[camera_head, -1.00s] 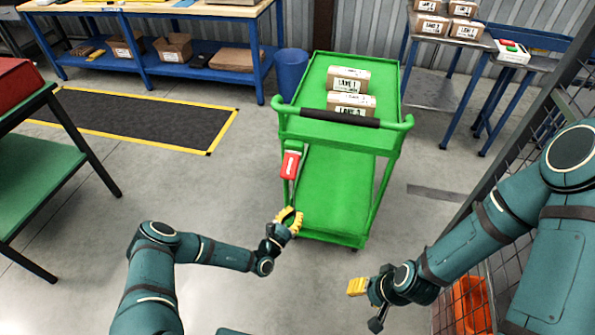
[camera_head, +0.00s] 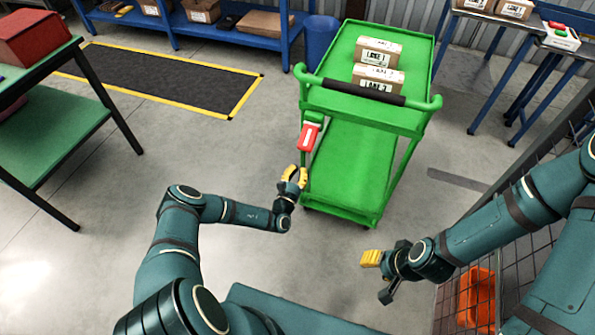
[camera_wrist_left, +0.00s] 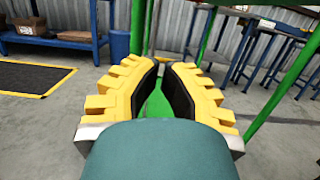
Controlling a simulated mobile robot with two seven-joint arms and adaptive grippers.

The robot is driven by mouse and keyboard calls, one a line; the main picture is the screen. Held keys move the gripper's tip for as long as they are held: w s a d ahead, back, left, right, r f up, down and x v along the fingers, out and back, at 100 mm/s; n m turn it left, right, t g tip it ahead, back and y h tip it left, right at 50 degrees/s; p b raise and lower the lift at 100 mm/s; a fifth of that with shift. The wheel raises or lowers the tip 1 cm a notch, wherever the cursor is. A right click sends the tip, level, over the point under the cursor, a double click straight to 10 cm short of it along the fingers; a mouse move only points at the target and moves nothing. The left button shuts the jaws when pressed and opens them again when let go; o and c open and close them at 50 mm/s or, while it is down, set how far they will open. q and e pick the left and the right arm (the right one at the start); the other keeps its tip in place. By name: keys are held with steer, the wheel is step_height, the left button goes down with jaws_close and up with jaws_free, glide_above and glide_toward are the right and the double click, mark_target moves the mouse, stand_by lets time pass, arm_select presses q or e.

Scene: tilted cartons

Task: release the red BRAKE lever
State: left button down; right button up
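The red BRAKE lever (camera_head: 308,137) hangs at the near left corner of the green cart (camera_head: 345,165), below the black push handle. Its lettering is too small to read. My left gripper (camera_head: 295,175) is just below and left of the lever, apart from it. In the left wrist view its yellow fingers (camera_wrist_left: 160,80) stand apart with nothing between them but the green cart beyond; the lever does not show there. My right gripper (camera_head: 370,258) is at the lower right, away from the cart; its yellow fingers look close together, and their gap is not clear.
Two labelled cartons (camera_head: 378,78) sit on the cart's top shelf. A green table with a red box (camera_head: 33,37) stands at the left. A wire mesh fence and an orange bin (camera_head: 476,297) are at the right. The floor left of the cart is clear.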

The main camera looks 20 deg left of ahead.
mark_target(308, 138)
arm_select(q)
steer(key=w+r+b, duration=0.1)
steer(key=w+b, duration=0.1)
steer(key=w, duration=0.5)
steer(key=shift+s+r+p, duration=0.2)
steer(key=shift+s+r, duration=0.1)
steer(key=shift+r, duration=0.35)
steer(key=shift+s+r+p, duration=0.15)
steer(key=shift+s+r, duration=0.2)
steer(key=shift+r, duration=0.3)
steer(key=shift+s+r+p, duration=0.2)
steer(key=shift+s+r, duration=0.1)
steer(key=shift+r, duration=0.35)
